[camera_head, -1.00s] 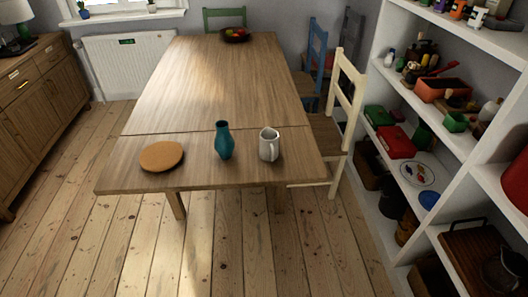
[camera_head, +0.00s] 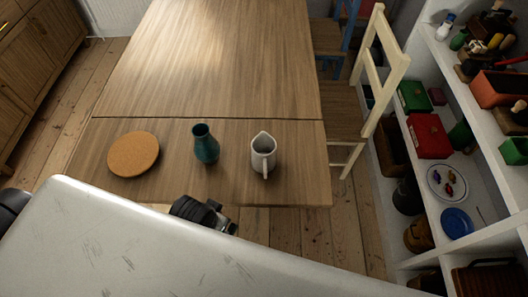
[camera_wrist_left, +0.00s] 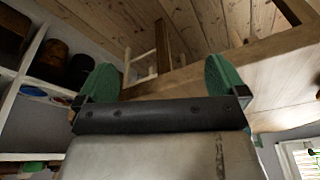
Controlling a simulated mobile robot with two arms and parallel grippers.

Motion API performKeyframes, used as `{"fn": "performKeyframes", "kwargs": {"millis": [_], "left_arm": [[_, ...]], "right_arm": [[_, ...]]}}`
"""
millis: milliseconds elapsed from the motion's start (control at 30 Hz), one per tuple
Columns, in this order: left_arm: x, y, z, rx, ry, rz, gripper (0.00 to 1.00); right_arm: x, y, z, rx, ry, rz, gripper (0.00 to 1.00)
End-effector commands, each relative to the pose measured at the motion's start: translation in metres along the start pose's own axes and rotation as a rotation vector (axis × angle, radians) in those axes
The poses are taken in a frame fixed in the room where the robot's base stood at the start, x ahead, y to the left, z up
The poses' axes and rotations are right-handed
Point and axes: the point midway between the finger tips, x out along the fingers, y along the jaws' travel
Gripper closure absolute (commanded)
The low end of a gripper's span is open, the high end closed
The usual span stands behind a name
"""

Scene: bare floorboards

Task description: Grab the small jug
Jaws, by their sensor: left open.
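The small jug (camera_head: 263,155) is white-grey, with a handle facing me. It stands upright on the near end of the wooden table (camera_head: 230,190). In the left wrist view my left gripper (camera_wrist_left: 160,80) has its two green fingers spread apart, with nothing between them. That view appears upside down; a table edge (camera_wrist_left: 285,45) lies beyond the fingers, and I cannot make out the jug there. In the head view a pale arm link of mine fills the foreground, with a dark part at its far edge; the fingertips are hidden. My right gripper is not in view.
A teal vase (camera_head: 206,145) stands left of the jug, with a gap between them. A round cork mat (camera_head: 133,154) lies further left. A cream chair (camera_head: 372,85) stands at the table's right side, and a stocked white shelf (camera_head: 468,105) is beyond it. The tabletop behind is clear.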

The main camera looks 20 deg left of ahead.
Motion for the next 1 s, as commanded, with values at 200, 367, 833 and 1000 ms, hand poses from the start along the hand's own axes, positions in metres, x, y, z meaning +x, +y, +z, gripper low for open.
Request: {"fn": "performKeyframes", "kwargs": {"millis": [200,367,833,1000], "left_arm": [[-0.028,-0.006,-0.045,0.052,0.237,0.012,0.00],[-0.038,-0.006,-0.081,0.095,0.449,0.046,0.00],[-0.079,0.001,-0.146,0.167,0.904,0.187,0.00],[-0.065,0.007,-0.168,0.167,0.911,0.190,0.00]], "right_arm": [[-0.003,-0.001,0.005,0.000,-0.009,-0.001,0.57],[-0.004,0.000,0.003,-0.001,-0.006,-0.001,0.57],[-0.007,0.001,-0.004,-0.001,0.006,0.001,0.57],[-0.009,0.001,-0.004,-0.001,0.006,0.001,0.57]]}}
